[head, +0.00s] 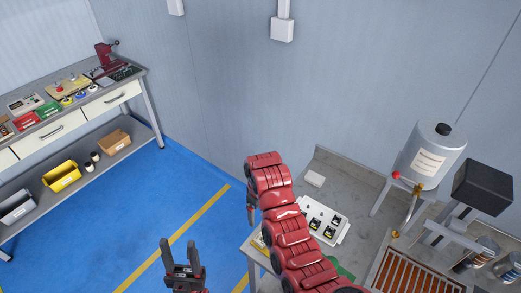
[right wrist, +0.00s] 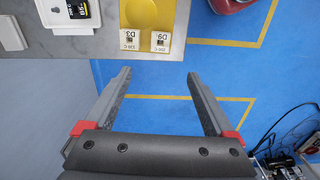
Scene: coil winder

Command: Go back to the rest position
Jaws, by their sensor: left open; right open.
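My left gripper (head: 180,250) is open and empty, pointing up over the blue floor at the bottom of the head view. My right arm, red, reaches over the right-hand bench (head: 345,165). My right gripper shows in the right wrist view (right wrist: 159,76), open with nothing between its fingers; they are over blue floor just off the bench edge (right wrist: 105,46). In the head view it is mostly hidden by the arm. A white tray (head: 341,238) with several black parts lies on the bench beside the arm; part of it shows in the right wrist view (right wrist: 75,26).
A yellow piece (right wrist: 152,14) and two small labelled white cards (right wrist: 130,40) lie near the bench edge. A metal tank (head: 432,155) with a tap and a brown slatted grate (head: 405,275) stand at the right. A shelf bench (head: 70,135) stands far left. Blue floor between is clear.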

